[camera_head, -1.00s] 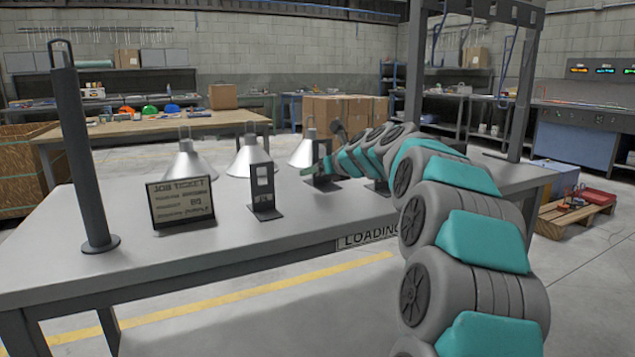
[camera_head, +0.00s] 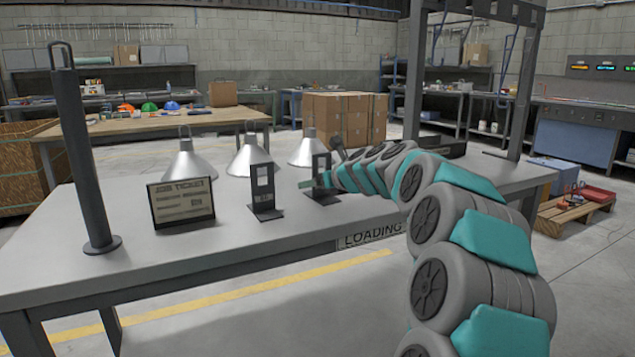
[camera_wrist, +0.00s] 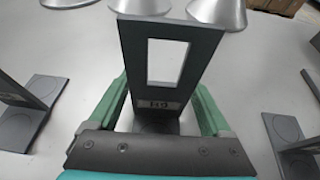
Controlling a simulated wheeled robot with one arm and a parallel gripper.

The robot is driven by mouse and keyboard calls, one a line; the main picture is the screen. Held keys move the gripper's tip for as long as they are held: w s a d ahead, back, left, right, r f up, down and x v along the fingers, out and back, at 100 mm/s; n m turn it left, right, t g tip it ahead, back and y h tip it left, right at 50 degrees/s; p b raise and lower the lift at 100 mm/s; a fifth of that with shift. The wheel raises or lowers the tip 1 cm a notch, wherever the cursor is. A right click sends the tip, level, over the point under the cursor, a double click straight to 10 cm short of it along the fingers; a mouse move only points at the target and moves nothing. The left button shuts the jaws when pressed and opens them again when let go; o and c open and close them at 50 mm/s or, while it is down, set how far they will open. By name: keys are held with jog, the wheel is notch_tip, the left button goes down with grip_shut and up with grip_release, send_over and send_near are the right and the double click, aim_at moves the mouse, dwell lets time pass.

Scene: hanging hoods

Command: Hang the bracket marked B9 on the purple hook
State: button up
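The dark bracket with a tall windowed plate (camera_wrist: 188,45) stands on its flat base in the wrist view; its small label looks like B9 or H9, and I cannot tell which. It also stands on the table in the head view (camera_head: 321,165). My gripper (camera_wrist: 163,92) has its green fingers on either side of the plate low down, apparently open; contact is not clear. In the head view my gripper (camera_head: 312,183) is at this bracket. A second windowed bracket (camera_head: 262,182) stands to its left. Bluish hooks (camera_head: 438,40) hang at the upper right; no hook is clearly purple.
A job ticket sign (camera_head: 181,203) stands at the left, near a dark post (camera_head: 85,165). Several silver hoods (camera_head: 252,158) stand behind the brackets. More bracket bases flank my gripper in the wrist view (camera_wrist: 290,140). The front of the grey table (camera_head: 150,260) is clear.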

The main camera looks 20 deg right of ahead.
jog(key=shift+o, duration=1)
jog(key=shift+f+b, duration=0.3)
jog(key=shift+b, duration=0.95)
jog(key=v, duration=0.5)
jog(key=p+v, duration=0.1)
jog(key=v, duration=0.2)
jog(key=shift+s+a+f, duration=0.2)
jog(key=shift+a+f, duration=0.05)
jog(key=shift+a, duration=0.1)
